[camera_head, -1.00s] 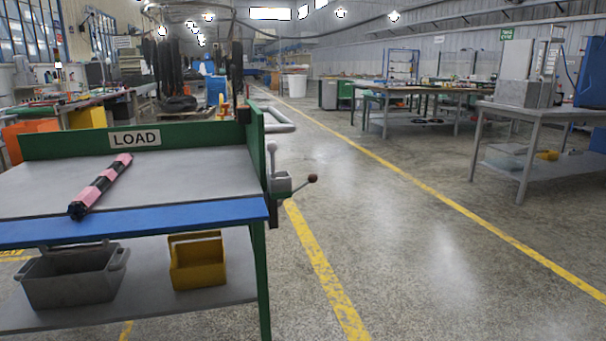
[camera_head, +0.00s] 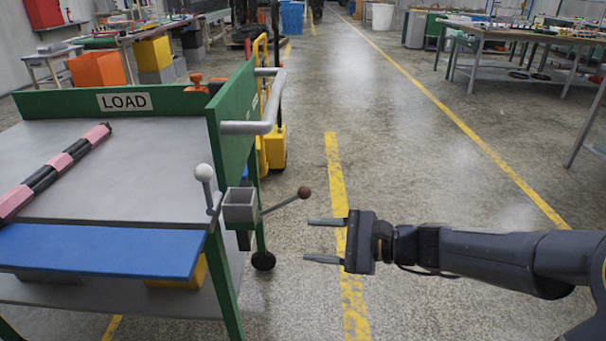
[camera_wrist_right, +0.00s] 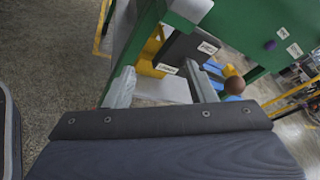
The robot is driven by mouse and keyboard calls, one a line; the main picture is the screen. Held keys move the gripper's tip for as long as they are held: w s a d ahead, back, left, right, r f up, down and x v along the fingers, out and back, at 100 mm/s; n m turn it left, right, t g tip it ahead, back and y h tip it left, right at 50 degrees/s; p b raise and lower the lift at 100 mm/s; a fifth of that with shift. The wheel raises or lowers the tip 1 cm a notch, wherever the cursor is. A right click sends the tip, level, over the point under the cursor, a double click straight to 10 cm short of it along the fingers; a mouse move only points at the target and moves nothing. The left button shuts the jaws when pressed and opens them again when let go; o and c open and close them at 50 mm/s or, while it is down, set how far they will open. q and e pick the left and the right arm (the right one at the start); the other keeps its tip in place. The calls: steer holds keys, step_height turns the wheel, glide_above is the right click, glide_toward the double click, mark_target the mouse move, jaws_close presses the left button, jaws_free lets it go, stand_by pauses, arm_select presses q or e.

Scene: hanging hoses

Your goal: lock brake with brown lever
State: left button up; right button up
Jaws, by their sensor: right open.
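The brown lever (camera_head: 304,192) is a thin rod with a brown ball on its end. It points right and slightly up from a grey box-shaped mount (camera_head: 240,206) on the cart's green end. A second lever with a pale ball (camera_head: 204,173) stands upright left of the mount. My right gripper (camera_head: 308,240) is open and empty, with fingers pointing left; in the picture it is just below the brown ball, apart from it. In the right wrist view the brown ball (camera_wrist_right: 234,86) shows right of the fingers (camera_wrist_right: 160,68). My left gripper is not in view.
The green cart (camera_head: 170,103) marked LOAD carries a pink-and-black bar (camera_head: 60,165) and has a blue front edge. A grey tubular handle (camera_head: 255,124) sticks out above the levers. A yellow trolley (camera_head: 272,145) stands behind. The floor right of the cart is clear.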

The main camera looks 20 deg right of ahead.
mark_target(309, 195)
steer(key=w+d+m+t+h+p, duration=0.1)
steer(key=w+d+m+t, duration=0.45)
steer(key=w+m, duration=0.3)
steer(key=x, duration=0.3)
steer(key=b+x, duration=0.1)
steer(key=x, duration=0.2)
steer(key=shift+w, duration=0.4)
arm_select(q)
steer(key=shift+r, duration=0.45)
arm_select(e)
steer(key=shift+w+a, duration=0.35)
steer(key=shift+w, duration=0.15)
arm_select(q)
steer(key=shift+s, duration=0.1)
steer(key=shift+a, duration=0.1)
arm_select(e)
steer(key=shift+d, duration=0.1)
jaws_close()
